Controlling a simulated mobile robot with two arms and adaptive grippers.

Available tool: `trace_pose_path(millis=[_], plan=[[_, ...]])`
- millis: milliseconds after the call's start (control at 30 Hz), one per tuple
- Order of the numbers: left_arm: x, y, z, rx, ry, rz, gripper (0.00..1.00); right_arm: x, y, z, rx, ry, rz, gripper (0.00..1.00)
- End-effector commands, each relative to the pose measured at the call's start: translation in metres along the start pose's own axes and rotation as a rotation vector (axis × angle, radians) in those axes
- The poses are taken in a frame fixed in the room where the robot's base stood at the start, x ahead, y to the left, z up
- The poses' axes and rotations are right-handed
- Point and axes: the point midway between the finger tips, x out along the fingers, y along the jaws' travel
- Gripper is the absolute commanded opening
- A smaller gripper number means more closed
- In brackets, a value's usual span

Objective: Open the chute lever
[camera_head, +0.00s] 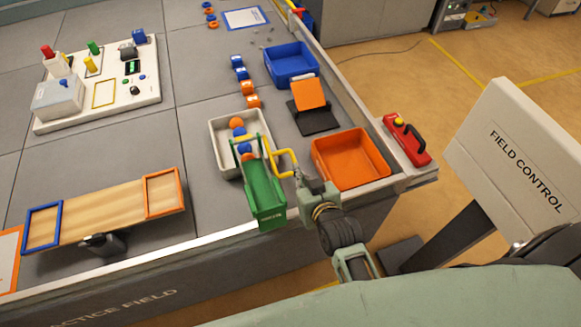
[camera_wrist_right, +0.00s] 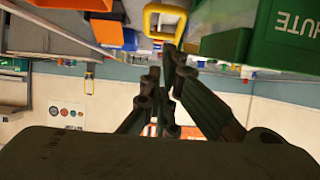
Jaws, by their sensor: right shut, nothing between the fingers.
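The green chute (camera_head: 265,190) stands near the front edge of the table, with orange and blue balls (camera_head: 238,134) lined up at its upper end. Its yellow lever (camera_head: 285,153) is a bent loop sticking out on the chute's right side. In the right wrist view the lever (camera_wrist_right: 165,10) shows at the top, left of the green chute wall (camera_wrist_right: 285,40). My right gripper (camera_head: 299,176) is shut and empty, close to the lever's lower end. In the wrist view its fingertips (camera_wrist_right: 164,62) are just below the loop; I cannot tell whether they touch it. My left gripper is out of view.
A grey tray (camera_head: 218,150) sits behind the chute, and an orange bin (camera_head: 350,157) stands right of the lever. A wooden beam (camera_head: 104,212) is at left.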

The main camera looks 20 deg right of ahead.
Motion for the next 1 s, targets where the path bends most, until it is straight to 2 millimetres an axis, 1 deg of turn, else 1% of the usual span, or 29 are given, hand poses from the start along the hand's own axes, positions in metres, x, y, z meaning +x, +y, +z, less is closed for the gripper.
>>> trace_pose_path(millis=[33,200,467,500,600,733,1000], plan=[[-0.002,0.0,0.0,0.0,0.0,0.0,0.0,0.009,0.0,-0.003,0.001,0.002,0.0,0.0],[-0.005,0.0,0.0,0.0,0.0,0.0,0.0,0.039,0.0,-0.002,0.001,0.001,-0.001,0.0],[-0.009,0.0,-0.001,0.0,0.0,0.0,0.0,0.081,-0.001,-0.001,0.001,-0.001,-0.001,0.0],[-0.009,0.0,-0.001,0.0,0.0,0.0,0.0,0.086,-0.001,0.002,0.001,-0.002,-0.001,0.0],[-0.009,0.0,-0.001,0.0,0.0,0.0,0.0,0.094,0.0,0.013,0.0,-0.004,-0.001,0.0],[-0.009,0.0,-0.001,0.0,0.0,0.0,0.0,0.102,0.0,0.021,0.0,-0.002,-0.001,0.0],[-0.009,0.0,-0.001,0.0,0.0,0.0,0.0,0.109,0.0,0.028,0.0,0.0,0.0,0.0]])
